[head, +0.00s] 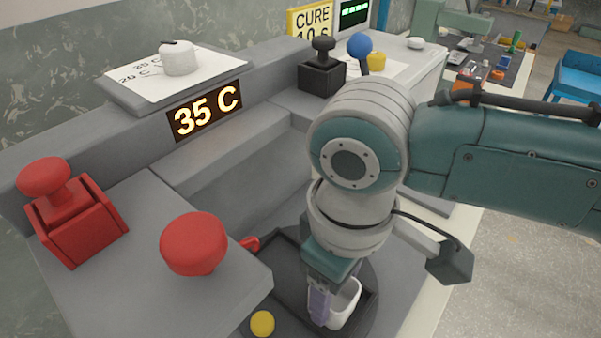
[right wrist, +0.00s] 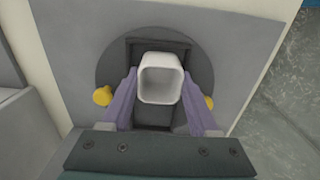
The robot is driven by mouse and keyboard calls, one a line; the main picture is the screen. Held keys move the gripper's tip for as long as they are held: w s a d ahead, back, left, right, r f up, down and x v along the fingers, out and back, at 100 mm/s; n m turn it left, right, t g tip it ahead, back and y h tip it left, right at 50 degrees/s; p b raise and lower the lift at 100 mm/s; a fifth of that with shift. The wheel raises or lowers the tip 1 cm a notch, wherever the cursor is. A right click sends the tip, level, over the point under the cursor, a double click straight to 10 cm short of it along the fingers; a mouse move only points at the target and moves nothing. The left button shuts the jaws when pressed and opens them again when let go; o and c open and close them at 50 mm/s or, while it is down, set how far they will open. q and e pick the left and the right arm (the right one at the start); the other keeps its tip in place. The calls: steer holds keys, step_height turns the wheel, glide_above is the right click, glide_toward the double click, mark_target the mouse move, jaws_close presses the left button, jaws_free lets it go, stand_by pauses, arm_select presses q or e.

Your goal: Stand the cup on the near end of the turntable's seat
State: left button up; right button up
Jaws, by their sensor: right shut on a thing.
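The cup (head: 345,301) is white, squarish and open at the top. My right gripper (head: 321,303) is shut on it, with one purple finger on each side in the right wrist view (right wrist: 160,88). The cup (right wrist: 160,94) looks roughly upright over the dark rectangular seat (right wrist: 160,43) of the round grey turntable (right wrist: 109,68). I cannot tell whether its base touches the seat. The cup, gripper and arm hide part of the seat. My left gripper is not in view.
Yellow knobs (right wrist: 102,96) flank the turntable. A red mushroom button (head: 194,243) and a red switch (head: 72,212) stand on the grey block at left. A "35 C" display (head: 206,110), a white dial (head: 179,59) and a black lever (head: 321,66) are behind.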

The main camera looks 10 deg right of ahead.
mark_target(332, 307)
steer(key=o, duration=1.3)
steer(key=shift+f, duration=0.1)
steer(key=shift+o, duration=0.2)
step_height(332, 307, up, 12)
steer(key=p, duration=0.3)
steer(key=shift+r, duration=0.2)
